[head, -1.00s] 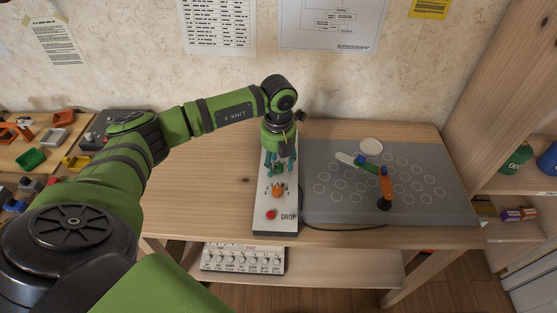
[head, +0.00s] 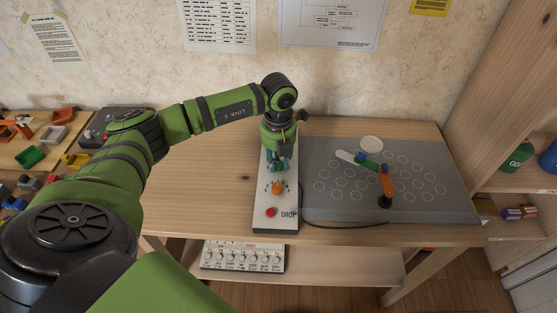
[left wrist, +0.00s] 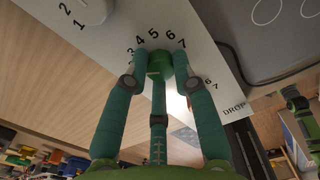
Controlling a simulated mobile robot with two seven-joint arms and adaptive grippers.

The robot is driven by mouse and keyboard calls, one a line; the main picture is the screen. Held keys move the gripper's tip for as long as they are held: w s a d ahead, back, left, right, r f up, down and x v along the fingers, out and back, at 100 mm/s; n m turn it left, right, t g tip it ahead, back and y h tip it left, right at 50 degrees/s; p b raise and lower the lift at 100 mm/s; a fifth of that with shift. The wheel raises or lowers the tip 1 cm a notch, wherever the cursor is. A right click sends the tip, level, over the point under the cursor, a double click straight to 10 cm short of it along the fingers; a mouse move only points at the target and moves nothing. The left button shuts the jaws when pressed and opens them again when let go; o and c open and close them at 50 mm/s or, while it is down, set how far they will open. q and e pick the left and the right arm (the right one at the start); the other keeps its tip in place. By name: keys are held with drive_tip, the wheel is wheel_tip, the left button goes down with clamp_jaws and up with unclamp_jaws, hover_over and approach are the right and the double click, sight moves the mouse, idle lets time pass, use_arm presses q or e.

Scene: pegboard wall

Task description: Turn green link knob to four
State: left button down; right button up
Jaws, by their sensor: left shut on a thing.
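The control panel (head: 262,190) is a pale strip on the table with an orange knob (head: 278,187) and a red button (head: 271,212) by the word DROP. My left gripper (head: 277,163) points down over its upper part and hides most of the green knob in the head view. In the left wrist view the green knob (left wrist: 159,65) sits between the teal fingers of my left gripper (left wrist: 157,78), which is shut on it. The numbers 3 to 7 show around it; its pointer cannot be made out. My right gripper is not in view.
Right of the panel, a grey mat (head: 320,207) with printed circles carries a small linkage with orange (head: 388,181), green (head: 369,163) and white (head: 345,156) links. A white disc (head: 372,143) lies behind it. A shelf unit (head: 500,95) stands at the right.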

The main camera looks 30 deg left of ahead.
sight(278, 163)
use_arm(q)
drive_tip(key=m+b, duration=0.3)
drive_tip(key=m, duration=0.3)
drive_tip(key=shift+f, duration=0.15)
drive_tip(key=m+b, duration=0.2)
drive_tip(key=m, duration=0.2)
drive_tip(key=shift+m, duration=0.3)
idle(0.4)
drive_tip(key=c, duration=1)
unclamp_jaws()
drive_tip(key=shift+r, duration=0.25)
wheel_tip(278, 163, up, 12)
drive_tip(key=shift+f, duration=0.1)
